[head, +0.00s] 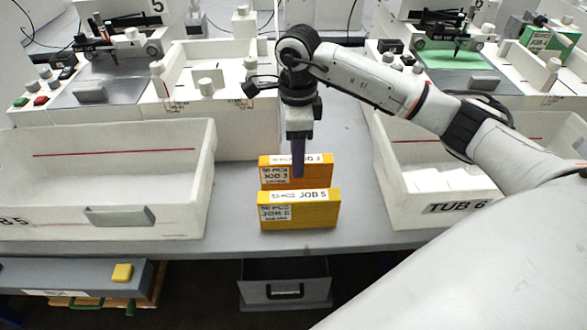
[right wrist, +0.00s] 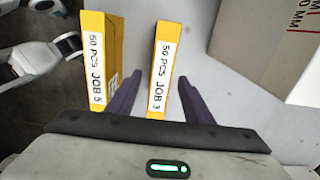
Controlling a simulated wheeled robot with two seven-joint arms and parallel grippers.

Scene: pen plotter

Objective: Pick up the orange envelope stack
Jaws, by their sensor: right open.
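Two orange envelope stacks stand upright on the grey bench, one behind the other. The front one (head: 300,215) is labelled JOB 5; it is at the left in the right wrist view (right wrist: 101,65). The rear one (head: 318,174) is labelled JOB 3; it also shows in the right wrist view (right wrist: 162,65). My right gripper (head: 298,172) is open and points down at the JOB 3 stack. In the right wrist view its dark fingers (right wrist: 160,88) lie on either side of that stack, with gaps showing. One finger covers part of its front face in the head view.
A white tub (head: 110,222) stands left of the stacks and another, TUB 6 (head: 437,208), stands to the right. Plotter machines stand behind. The bench's front edge is just before the JOB 5 stack. An open drawer (head: 285,290) hangs below.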

